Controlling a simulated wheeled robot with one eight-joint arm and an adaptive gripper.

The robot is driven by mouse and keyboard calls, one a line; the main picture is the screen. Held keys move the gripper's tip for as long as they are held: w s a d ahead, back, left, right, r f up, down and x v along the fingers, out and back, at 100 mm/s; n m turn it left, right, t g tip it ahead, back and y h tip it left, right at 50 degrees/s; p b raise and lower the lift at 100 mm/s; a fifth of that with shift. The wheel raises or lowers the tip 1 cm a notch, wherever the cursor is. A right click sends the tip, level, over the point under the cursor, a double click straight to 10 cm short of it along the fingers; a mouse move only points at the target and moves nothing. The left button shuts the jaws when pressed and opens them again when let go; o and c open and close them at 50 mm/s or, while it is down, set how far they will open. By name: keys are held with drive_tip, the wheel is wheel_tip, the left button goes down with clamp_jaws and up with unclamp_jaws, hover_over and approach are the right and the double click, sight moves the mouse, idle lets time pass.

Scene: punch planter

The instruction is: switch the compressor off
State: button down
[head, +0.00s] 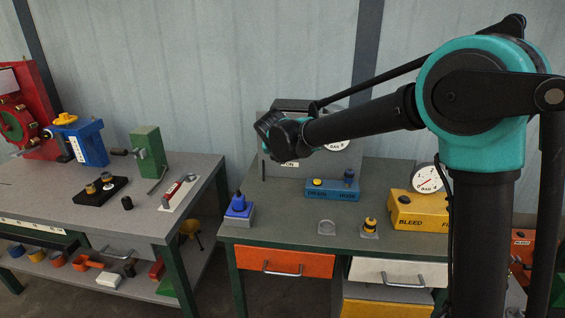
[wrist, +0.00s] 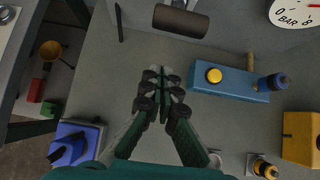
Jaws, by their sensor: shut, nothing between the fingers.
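A grey box-like housing (head: 273,167), which looks like the compressor, stands at the back of the right bench. Its label (head: 290,163) seems to end in "ON", and a round gauge (head: 336,145) is partly covered by my arm. The wrist view shows the gauge (wrist: 296,10) at the top right. A dark cylindrical grip (wrist: 181,22) on a pale fitting lies ahead of my fingertips, apart from them; I cannot tell if it is the switch. My gripper (wrist: 161,72) is shut and empty over the bench. My wrist hides part of the housing in the head view.
A blue box (head: 332,190) with a yellow button, a yellow bleed box (head: 418,210) and a blue block (head: 239,207) stand on the right bench. The left bench (head: 110,222) holds several tools. A gap separates the benches.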

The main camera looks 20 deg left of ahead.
drive_tip(key=v, duration=0.5)
drive_tip(key=shift+w+r, duration=0.1)
idle(0.3)
drive_tip(key=d+f+m+g+h, duration=0.1)
drive_tip(key=d+f+m, duration=0.3)
drive_tip(key=d+m, duration=0.8)
drive_tip(key=d+f+m+g+h, duration=0.1)
drive_tip(key=d+f+m, duration=0.35)
drive_tip(key=d, duration=1.35)
drive_tip(key=s+d+f+m, duration=0.1)
drive_tip(key=s+d+m, duration=0.1)
drive_tip(key=d+m, duration=0.1)
drive_tip(key=s+d+f+m, duration=0.2)
drive_tip(key=s+d+m, duration=0.1)
drive_tip(key=d+m, duration=0.1)
drive_tip(key=s+d+f+m+g, duration=0.1)
drive_tip(key=s+d+m, duration=0.1)
drive_tip(key=d, duration=0.3)
drive_tip(key=shift+s+d+f+m, duration=0.2)
drive_tip(key=shift+d+m, duration=0.15)
drive_tip(key=shift+m, duration=0.3)
drive_tip(key=s+d+f+m, duration=0.6)
drive_tip(key=s+d+m, duration=0.2)
drive_tip(key=s+m, duration=0.3)
drive_tip(key=shift+s+f+m+g, duration=0.35)
drive_tip(key=shift+f+m+g, duration=0.05)
drive_tip(key=shift+d, duration=0.1)
